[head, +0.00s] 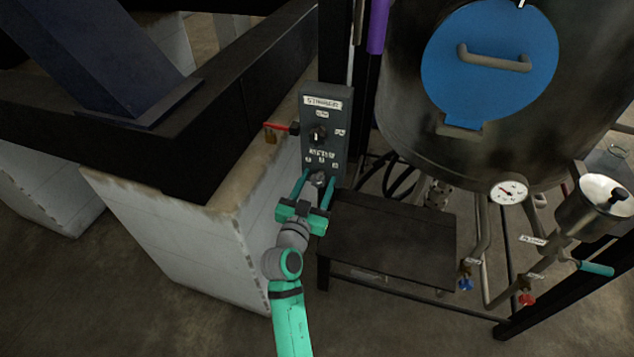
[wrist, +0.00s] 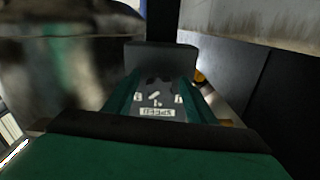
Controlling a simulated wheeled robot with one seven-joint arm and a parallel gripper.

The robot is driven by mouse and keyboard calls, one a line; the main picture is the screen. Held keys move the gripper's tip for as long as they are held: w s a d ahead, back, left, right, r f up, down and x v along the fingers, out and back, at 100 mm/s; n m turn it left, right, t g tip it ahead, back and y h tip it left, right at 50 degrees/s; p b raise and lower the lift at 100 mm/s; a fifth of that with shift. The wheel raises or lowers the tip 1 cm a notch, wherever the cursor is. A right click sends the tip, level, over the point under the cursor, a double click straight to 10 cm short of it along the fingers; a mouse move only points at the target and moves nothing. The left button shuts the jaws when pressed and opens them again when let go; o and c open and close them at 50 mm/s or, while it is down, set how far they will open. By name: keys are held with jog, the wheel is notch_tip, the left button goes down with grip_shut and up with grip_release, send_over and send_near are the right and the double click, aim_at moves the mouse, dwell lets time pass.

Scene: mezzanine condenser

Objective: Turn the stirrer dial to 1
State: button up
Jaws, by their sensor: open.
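The grey control box (head: 346,136) stands upright on a post, with a label at its top and two knobs on its face. The stirrer dial (head: 319,180) is the lower one, a small grey knob below the speed label. My gripper (head: 317,178) is open, with one teal finger on each side of the dial. In the wrist view my gripper (wrist: 157,98) frames the inverted speed label (wrist: 158,112) and its small number marks. The dial shows there only as a dark shape (wrist: 156,83), and I cannot tell where it points or whether the fingers touch it.
An upper black knob (head: 318,135) is on the same box. A red lever with a padlock (head: 271,137) is just left. A dark low platform (head: 390,235) is below right, and a large tank (head: 400,110) with a blue hatch (head: 490,65) stands at right. A concrete block (head: 185,235) is left.

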jog(key=c, duration=1)
jog(key=shift+c, duration=0.2)
jog(key=n, duration=0.4)
jog(key=shift+n, duration=0.4)
jog(key=n, duration=0.5)
jog(key=shift+d, duration=0.1)
jog(key=n, duration=0.5)
jog(key=shift+r+n, duration=0.1)
jog(key=shift+n, duration=0.3)
jog(key=n, duration=0.4)
jog(key=shift+n, duration=0.3)
